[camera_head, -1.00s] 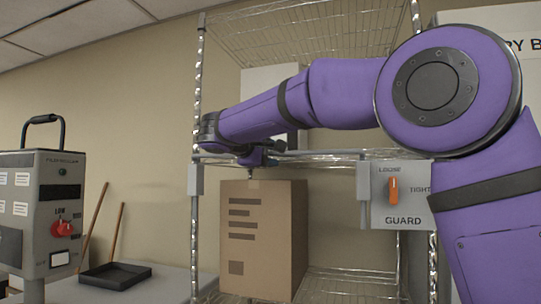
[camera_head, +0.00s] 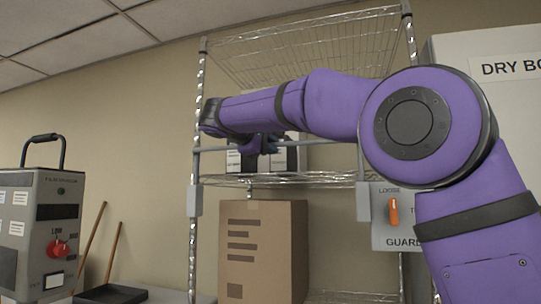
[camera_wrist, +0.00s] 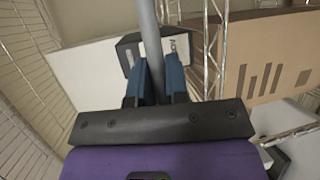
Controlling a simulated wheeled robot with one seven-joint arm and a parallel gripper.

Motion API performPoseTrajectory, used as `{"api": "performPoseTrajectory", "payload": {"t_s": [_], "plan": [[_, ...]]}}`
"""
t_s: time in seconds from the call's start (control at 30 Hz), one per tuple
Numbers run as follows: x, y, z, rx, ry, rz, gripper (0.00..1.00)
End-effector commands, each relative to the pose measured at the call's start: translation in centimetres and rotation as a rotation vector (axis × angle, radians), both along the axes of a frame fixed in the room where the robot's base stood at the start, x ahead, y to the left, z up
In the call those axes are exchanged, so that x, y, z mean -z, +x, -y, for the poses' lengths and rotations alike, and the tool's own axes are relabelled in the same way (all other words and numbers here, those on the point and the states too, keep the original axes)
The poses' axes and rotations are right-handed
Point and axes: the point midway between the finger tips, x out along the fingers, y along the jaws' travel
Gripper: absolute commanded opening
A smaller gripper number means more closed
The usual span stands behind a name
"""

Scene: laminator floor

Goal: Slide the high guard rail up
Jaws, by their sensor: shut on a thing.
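The high guard rail (camera_head: 322,143) is a thin grey bar across the front of the wire rack, above the middle shelf's front edge. It runs close to level between the rack's front posts. My gripper (camera_head: 262,146) is shut on the rail near its middle. In the wrist view, the blue fingers (camera_wrist: 155,82) stand on both sides of the grey rail (camera_wrist: 150,35). The guard panel (camera_head: 391,226) on the right post has an orange knob (camera_head: 393,210) standing upright near the LOOSE mark.
Small white-and-dark boxes (camera_head: 284,160) stand on the middle shelf (camera_head: 330,179), behind the rail. A large cardboard box (camera_head: 265,250) stands below. A grey machine (camera_head: 38,235) is at left, a dry box (camera_head: 480,100) at right. The upper wire shelf (camera_head: 310,48) is above my arm.

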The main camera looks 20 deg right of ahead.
Motion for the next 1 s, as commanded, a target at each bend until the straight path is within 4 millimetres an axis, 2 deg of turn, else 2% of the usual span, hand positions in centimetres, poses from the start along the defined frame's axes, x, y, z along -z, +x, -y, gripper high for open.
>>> {"api": "performPoseTrajectory", "payload": {"t_s": [0.03,0.23,0.27,0.33,0.73,1.0], "plan": [[-0.6,-0.1,0.0,-0.005,-0.005,0.011,0.0],[-0.8,-0.1,0.1,-0.006,-0.007,0.016,0.0],[-0.8,-0.1,0.1,-0.006,-0.006,0.017,0.22],[-0.8,-0.1,0.1,-0.006,-0.006,0.017,0.38],[-0.6,-0.4,-0.5,-0.004,-0.004,0.01,0.39],[-1.4,-2.6,-4.4,-0.007,-0.004,0.011,0.39]]}}
